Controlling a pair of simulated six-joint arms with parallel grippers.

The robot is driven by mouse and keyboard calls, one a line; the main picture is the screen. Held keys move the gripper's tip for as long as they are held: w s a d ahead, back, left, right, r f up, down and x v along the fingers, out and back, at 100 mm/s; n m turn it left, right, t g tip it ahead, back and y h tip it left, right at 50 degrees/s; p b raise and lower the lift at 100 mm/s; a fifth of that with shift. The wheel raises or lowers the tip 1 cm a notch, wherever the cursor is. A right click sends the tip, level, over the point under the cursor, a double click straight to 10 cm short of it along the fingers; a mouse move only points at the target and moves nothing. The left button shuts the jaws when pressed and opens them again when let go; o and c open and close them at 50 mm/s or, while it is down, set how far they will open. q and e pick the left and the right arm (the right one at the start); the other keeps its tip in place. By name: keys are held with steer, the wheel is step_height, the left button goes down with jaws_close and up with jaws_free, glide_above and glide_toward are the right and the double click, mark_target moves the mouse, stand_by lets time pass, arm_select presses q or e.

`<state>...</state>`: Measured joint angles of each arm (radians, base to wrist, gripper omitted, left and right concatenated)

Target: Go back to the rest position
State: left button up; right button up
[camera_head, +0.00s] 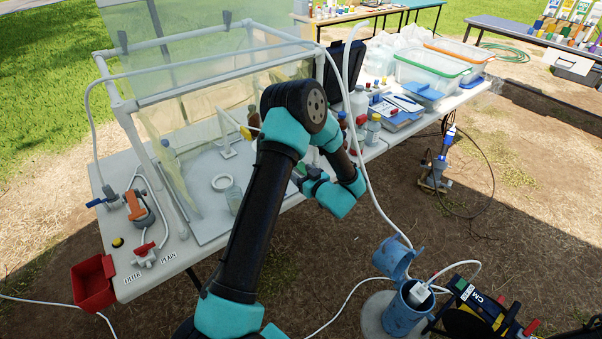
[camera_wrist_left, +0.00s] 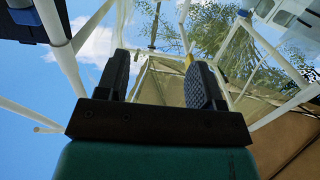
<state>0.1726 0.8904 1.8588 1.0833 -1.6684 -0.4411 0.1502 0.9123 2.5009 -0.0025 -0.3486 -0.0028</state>
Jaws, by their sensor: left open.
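My left arm, black and teal, rises from the bottom of the head view and folds over at the elbow. Its teal wrist (camera_head: 335,197) hangs over the front edge of the table (camera_head: 150,283). The gripper itself is mostly hidden behind my arm there. In the left wrist view the left gripper (camera_wrist_left: 160,78) shows two dark, ridged fingers set apart with nothing between them. Beyond them are white frame pipes, clear sheeting and sky. My right gripper is in neither view.
A white pipe frame (camera_head: 122,105) with clear sheeting stands on the table. Bottles, a blue clipboard and clear bins (camera_head: 432,67) are to the right. A red bin (camera_head: 93,283) is at the table's left corner. A blue well pipe (camera_head: 405,312) stands at lower right. A white tube hangs beside my wrist.

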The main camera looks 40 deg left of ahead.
arm_select(q)
steer(key=shift+f, duration=0.1)
stand_by(0.6)
steer(key=s+d+f+m+t+h, duration=0.2)
steer(key=d+f+m+t+h, duration=0.2)
steer(key=d+f+m+h, duration=0.65)
steer(key=s+d+f+m+g+h, duration=0.1)
steer(key=s+d+f+g+h, duration=0.2)
steer(key=s, duration=0.6)
steer(key=s+d+f+m+g+h, duration=0.2)
steer(key=s+d+f+g+h, duration=0.2)
steer(key=s+d+h, duration=0.3)
steer(key=s+d, duration=0.2)
steer(key=d, duration=0.1)
steer(key=shift+s+d, duration=0.25)
steer(key=shift+s, duration=0.1)
